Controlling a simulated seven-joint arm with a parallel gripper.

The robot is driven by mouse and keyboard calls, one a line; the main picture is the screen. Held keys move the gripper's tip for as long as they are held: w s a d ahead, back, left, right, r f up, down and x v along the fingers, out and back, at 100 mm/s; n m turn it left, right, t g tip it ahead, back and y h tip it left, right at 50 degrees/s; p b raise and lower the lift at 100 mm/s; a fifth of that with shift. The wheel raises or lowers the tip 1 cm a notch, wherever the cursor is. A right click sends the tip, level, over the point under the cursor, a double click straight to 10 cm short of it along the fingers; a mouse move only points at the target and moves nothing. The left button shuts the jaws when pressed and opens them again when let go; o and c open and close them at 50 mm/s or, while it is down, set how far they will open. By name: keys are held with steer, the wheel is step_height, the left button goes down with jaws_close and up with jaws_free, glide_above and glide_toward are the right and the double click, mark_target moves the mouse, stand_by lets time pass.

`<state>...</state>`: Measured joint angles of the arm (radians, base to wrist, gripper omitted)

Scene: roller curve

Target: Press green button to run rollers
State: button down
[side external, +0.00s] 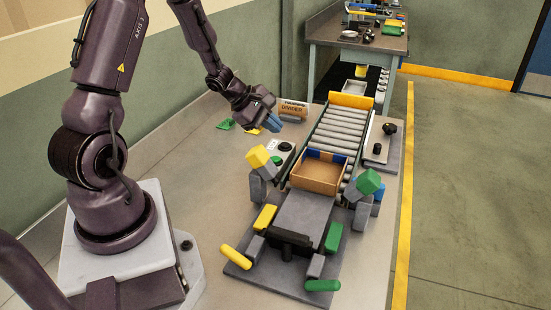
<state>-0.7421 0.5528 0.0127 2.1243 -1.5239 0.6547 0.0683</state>
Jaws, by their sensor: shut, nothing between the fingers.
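The green button (277,160) is a small round green cap on a grey control box (292,156) at the left side of the conveyor. A yellow block stands close to its left and a black knob (285,147) sits just behind it. My gripper (274,125) is shut and empty, with bluish fingertips. It is in the air behind the control box in the picture, apart from the button. The rollers (341,129) form a grey track running away from the camera.
A grey machine with yellow (265,217) and green (334,237) parts stands in front of the box. A side panel with a black knob (389,129) is at right. The table left of the machine is clear.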

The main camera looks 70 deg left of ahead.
mark_target(275, 159)
steer(key=shift+w+a+r+n+t+y, duration=0.2)
steer(key=shift+w+a+n+y, duration=0.15)
steer(key=shift+a+n, duration=0.15)
steer(key=shift+w+a+r+n+t+y, duration=0.15)
steer(key=shift+w+a+n+t+y, duration=0.1)
steer(key=shift+w+a+n, duration=0.2)
steer(key=shift+s, duration=0.1)
steer(key=shift+f, duration=4.4)
steer(key=shift+f, duration=0.1)
steer(key=shift+f, duration=0.3)
